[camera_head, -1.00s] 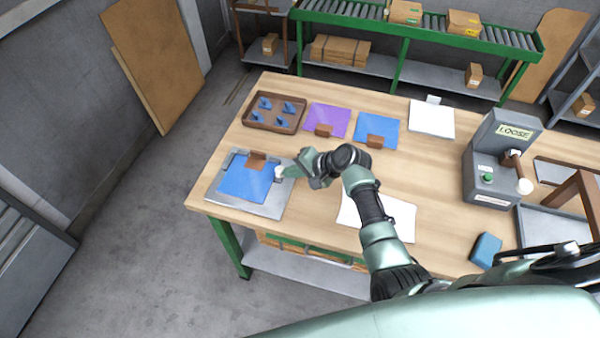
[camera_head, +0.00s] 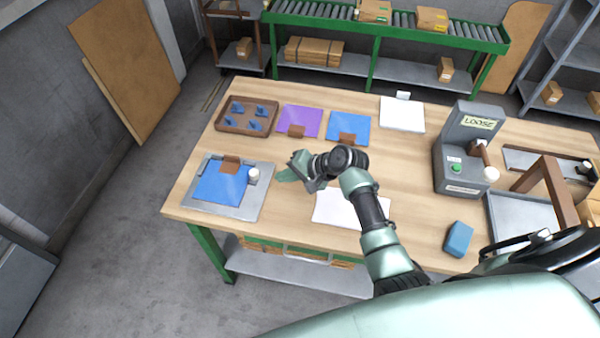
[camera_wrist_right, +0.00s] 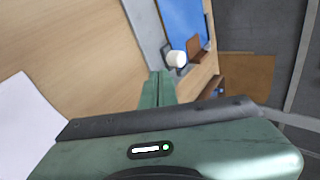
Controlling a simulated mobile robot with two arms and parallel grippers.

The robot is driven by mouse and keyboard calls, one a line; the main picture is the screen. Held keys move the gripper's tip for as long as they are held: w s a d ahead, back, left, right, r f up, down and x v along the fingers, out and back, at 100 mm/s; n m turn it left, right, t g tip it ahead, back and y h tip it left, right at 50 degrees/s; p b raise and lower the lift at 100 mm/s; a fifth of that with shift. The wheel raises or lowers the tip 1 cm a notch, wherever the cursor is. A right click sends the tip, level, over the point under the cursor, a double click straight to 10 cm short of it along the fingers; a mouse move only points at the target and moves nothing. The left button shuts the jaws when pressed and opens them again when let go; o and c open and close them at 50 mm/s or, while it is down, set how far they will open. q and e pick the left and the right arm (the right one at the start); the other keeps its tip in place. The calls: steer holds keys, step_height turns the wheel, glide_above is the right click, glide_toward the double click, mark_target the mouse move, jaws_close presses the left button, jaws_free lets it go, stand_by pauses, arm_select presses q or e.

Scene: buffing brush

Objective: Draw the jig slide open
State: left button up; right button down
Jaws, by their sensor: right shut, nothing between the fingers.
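The jig is a grey plate (camera_head: 254,205) at the left front of the bench, with a blue sheet (camera_head: 221,182) on it and a brown block (camera_head: 231,164) at its back edge. A white round knob (camera_head: 254,175) stands at the jig's right side; it also shows in the right wrist view (camera_wrist_right: 177,59). My right gripper (camera_head: 281,176) is shut and empty, just right of the knob, with a gap between them. Its closed fingers (camera_wrist_right: 159,78) point toward the jig in the wrist view. My left gripper is not in view.
Behind the jig are a brown tray (camera_head: 222,127) with blue parts, a purple sheet (camera_head: 300,119) and another blue sheet (camera_head: 348,126). White paper (camera_head: 340,208) lies under my right arm. A grey machine marked LOOSE (camera_head: 462,150) stands to the right.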

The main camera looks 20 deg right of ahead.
arm_select(q)
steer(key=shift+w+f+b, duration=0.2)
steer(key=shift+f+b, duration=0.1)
steer(key=shift+b, duration=0.05)
arm_select(e)
steer(key=v, duration=0.6)
steer(key=shift+d, duration=0.15)
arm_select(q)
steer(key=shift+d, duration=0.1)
arm_select(e)
steer(key=shift+s, duration=0.15)
